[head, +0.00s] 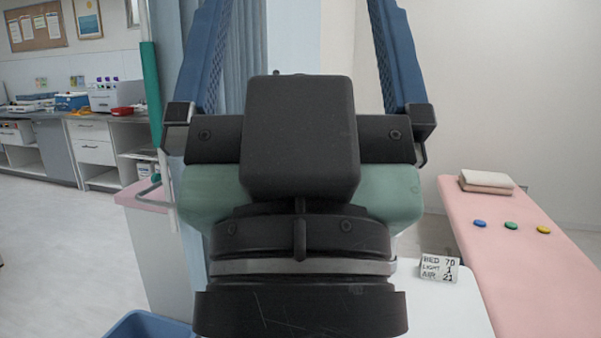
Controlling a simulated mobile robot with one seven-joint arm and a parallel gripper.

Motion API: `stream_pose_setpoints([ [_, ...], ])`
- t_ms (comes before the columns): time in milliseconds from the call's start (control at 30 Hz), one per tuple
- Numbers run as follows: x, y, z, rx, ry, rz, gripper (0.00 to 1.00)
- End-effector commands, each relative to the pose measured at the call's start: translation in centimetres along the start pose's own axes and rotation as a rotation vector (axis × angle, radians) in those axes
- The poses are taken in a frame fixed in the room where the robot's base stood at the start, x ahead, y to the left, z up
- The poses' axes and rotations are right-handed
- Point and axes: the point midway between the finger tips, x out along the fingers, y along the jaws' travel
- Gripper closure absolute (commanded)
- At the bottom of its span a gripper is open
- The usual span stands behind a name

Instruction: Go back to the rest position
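My gripper (298,20) fills the middle of the head view, very close to the camera. Its black body is in the lower centre. Its two blue fingers rise far apart on the left and right and run out of the top edge. The gripper is open and nothing shows between the visible parts of the fingers. The fingertips themselves are cut off by the frame. My gripper body hides much of the middle of the room.
A pink treatment bed (515,265) at right bears a folded towel (487,181) and blue, green and yellow discs. A white surface (440,310) with a small sign (438,268) is beside it. A pink-topped unit (150,240) and blue bin (150,327) stand left. Floor at far left is clear.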

Motion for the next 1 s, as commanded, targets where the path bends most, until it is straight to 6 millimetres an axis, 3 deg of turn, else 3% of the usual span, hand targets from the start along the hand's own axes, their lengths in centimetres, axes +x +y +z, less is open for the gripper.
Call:
stream_pose_setpoints([
  [33,2.5,0.0,-2.3,0.000,0.000,0.000,0.01],
  [100,4.1,0.0,-3.8,0.000,0.000,0.000,0.01],
  [500,12.1,0.0,-11.4,0.001,-0.001,-0.001,0.01],
  [667,13.2,0.0,-12.4,0.001,-0.001,-0.001,0.01],
  [1000,13.3,0.0,-12.5,0.001,-0.001,-0.001,0.01],
])
